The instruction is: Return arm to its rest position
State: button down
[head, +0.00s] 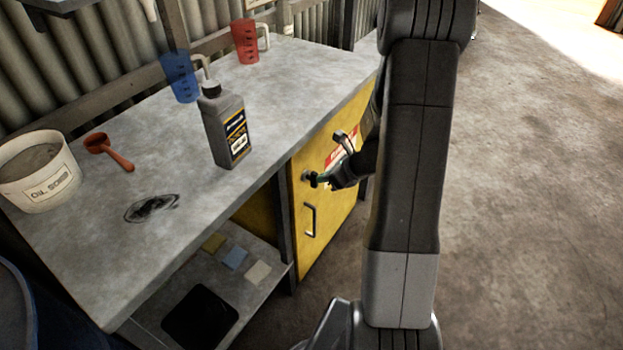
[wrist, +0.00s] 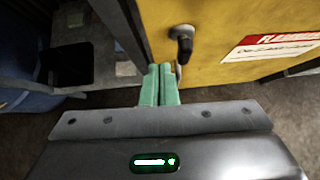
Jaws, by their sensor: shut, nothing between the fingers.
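My gripper (head: 317,181) is in front of the yellow cabinet (head: 310,240) under the workbench, beside a dark knob (head: 306,176) on its front. In the wrist view my gripper (wrist: 160,68) shows two green fingers pressed together with nothing between them. The knob also shows in the wrist view (wrist: 182,36), just above and right of the fingertips. I cannot tell whether they touch it. My arm is bent and stands across the right of the head view, hiding part of the cabinet.
The workbench (head: 187,140) holds a dark oil bottle (head: 227,130), a blue jug (head: 180,80), a red jug (head: 246,42), a red scoop (head: 110,151) and a white bucket (head: 38,178). A metal handle (head: 310,219) sticks out of the cabinet. Open floor (head: 530,180) lies at right.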

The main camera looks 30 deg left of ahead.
jog(key=v, duration=0.5)
jog(key=shift+w+d, duration=0.1)
jog(key=shift+d, duration=0.1)
jog(key=shift+f, duration=0.1)
send_near(297, 179)
notch_tip(297, 179, down, 3)
jog(key=a, duration=0.1)
jog(key=a+f, duration=0.1)
jog(key=shift+w+a, duration=0.1)
jog(key=shift+a, duration=0.3)
jog(key=shift+w+a, duration=0.1)
jog(key=shift+a, duration=0.6)
jog(key=shift+d, duration=0.1)
